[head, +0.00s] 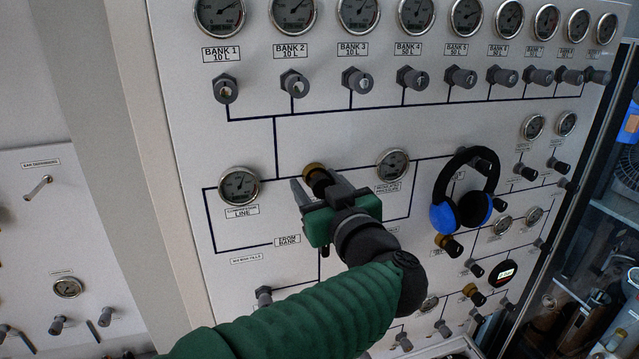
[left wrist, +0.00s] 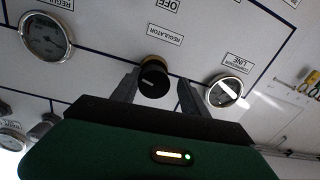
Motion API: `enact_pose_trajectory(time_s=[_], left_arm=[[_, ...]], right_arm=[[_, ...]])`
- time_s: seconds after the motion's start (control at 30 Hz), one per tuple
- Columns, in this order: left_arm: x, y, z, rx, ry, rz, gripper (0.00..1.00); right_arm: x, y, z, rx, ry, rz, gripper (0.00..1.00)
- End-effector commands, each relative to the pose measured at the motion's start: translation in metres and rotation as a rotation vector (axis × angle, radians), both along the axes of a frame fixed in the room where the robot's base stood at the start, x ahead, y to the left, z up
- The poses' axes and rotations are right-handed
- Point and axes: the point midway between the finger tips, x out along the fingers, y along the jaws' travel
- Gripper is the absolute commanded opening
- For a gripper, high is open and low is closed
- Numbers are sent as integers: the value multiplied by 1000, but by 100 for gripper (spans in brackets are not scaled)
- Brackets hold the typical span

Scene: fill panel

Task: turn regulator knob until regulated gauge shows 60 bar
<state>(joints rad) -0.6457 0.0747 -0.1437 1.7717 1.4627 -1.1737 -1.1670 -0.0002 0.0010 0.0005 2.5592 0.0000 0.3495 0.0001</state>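The regulator knob (head: 316,175) is brass and black on the panel, and my left gripper (head: 318,188) is in front of it. In the left wrist view the knob (left wrist: 154,78) shows between the fingertips of my open left gripper (left wrist: 158,82). A gap shows on the right side of the knob; contact on the left cannot be told. The regulated pressure gauge (head: 392,165) is to the right of the knob, and it also shows in the left wrist view (left wrist: 45,36). Its reading is too small to tell. My right gripper is not in view.
The line gauge (head: 239,186) is left of the knob. A row of bank gauges and valves (head: 357,80) runs above. Blue and black headphones (head: 470,190) hang on the panel at the right. Lower valves (head: 264,296) stick out below.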

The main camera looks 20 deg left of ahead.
Motion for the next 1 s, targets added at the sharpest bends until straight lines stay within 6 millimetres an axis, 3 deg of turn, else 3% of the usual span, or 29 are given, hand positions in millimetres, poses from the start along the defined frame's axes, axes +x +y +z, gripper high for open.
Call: enact_pose_trajectory(time_s=[0.03, 0.4, 1.0], left_arm=[[0, 2, -2, 0, 4, 10, 46], [-2, -5, -1, 3, 3, 5, 0], [-4, -6, 0, -7, -5, 3, 0]], right_arm=[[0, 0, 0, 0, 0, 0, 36], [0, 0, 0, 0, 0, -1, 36], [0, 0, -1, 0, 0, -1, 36]])
